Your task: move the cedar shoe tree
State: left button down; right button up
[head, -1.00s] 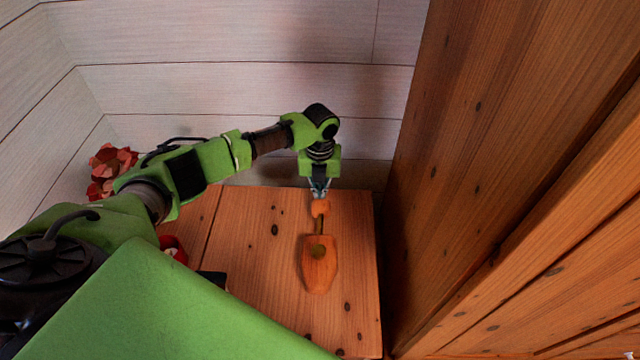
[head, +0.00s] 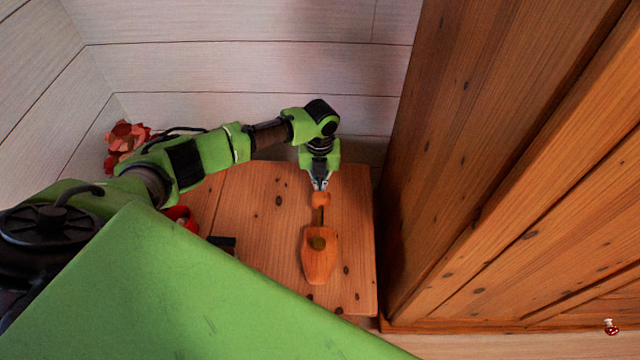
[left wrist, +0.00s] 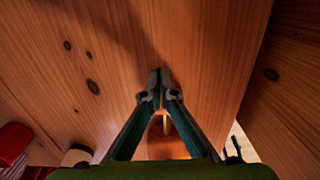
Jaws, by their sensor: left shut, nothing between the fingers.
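The cedar shoe tree (head: 319,262) lies on a knotty wooden top in the head view. Its wide toe block points toward me, and a thin rod joins it to a small round heel knob (head: 321,199) at the far end. My left gripper (head: 319,186) points down at the knob's far side, its fingers shut and empty. Whether the tips touch the knob, I cannot tell. In the left wrist view the shut fingertips (left wrist: 163,82) are over the wood, and a small yellowish piece shows between the fingers, mostly hidden. My right gripper is not in view.
The wooden top (head: 265,205) holds a red item (head: 182,217) and a small black item (head: 222,242) at left. Reddish flowers (head: 125,140) stand behind my left arm. A tall wooden cabinet (head: 480,150) rises close on the right. A small red-and-white item (head: 611,327) is at lower right.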

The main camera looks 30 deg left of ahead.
pick_arm(q)
jog(key=shift+w+a+f, duration=0.1)
jog(key=shift+w+f, duration=0.05)
jog(key=shift+f, duration=0.05)
notch_tip(320, 180, up, 12)
dwell(0.5)
